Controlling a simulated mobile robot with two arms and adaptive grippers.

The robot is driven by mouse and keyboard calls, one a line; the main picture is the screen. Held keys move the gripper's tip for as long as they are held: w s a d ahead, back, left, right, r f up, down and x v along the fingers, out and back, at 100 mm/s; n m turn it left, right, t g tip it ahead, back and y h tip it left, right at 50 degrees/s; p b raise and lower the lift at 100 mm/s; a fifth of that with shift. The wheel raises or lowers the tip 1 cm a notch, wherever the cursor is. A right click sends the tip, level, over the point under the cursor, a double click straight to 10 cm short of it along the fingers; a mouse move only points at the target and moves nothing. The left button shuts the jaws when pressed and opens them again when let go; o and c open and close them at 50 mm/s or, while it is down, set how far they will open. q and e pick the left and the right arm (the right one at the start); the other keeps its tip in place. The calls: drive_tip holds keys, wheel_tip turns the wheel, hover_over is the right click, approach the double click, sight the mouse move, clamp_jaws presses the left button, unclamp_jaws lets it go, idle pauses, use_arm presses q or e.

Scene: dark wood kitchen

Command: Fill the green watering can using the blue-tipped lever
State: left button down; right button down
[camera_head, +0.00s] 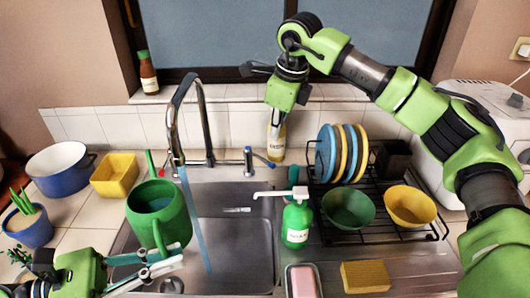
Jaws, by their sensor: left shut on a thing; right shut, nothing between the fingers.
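The green watering can (172,221) is upright over the left part of the sink, its handle toward me. My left gripper (160,262) is shut on its handle. A bluish surface, apparently water, shows inside the can. The curved faucet (203,110) stands behind it, and a water stream (198,235) runs from its spout down along the can's right side into the sink. The blue-tipped lever (249,157) is at the faucet's right. My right gripper (276,120) is shut and empty, above and to the right of the lever, in front of a yellow-labelled bottle.
A green soap dispenser (297,218) stands at the sink's right edge. A dish rack (376,238) with plates and bowls is further right. A sponge (364,277) and a pink soap dish (302,281) lie in front. A blue pot (61,168) and yellow container (115,174) are left.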

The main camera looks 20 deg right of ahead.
sight(264, 160)
drive_tip(key=w+f+n+g+h, duration=0.1)
drive_tip(key=w+f+n+h, duration=0.2)
drive_tip(key=f+n, duration=0.5)
drive_tip(key=shift+w+a+f+n+g+h, duration=0.2)
drive_tip(key=shift+f+n+g+h, duration=0.3)
drive_tip(key=shift+n, duration=2.1)
drive_tip(key=shift+s+a+r, duration=0.1)
drive_tip(key=shift+s+a, duration=0.05)
drive_tip(key=shift+a, duration=0.05)
drive_tip(key=shift+s+a, duration=0.2)
drive_tip(key=shift+a, duration=0.3)
drive_tip(key=shift+s+a, duration=0.15)
drive_tip(key=shift+a, duration=0.3)
drive_tip(key=shift+s+a, duration=0.15)
drive_tip(key=shift+a, duration=1.55)
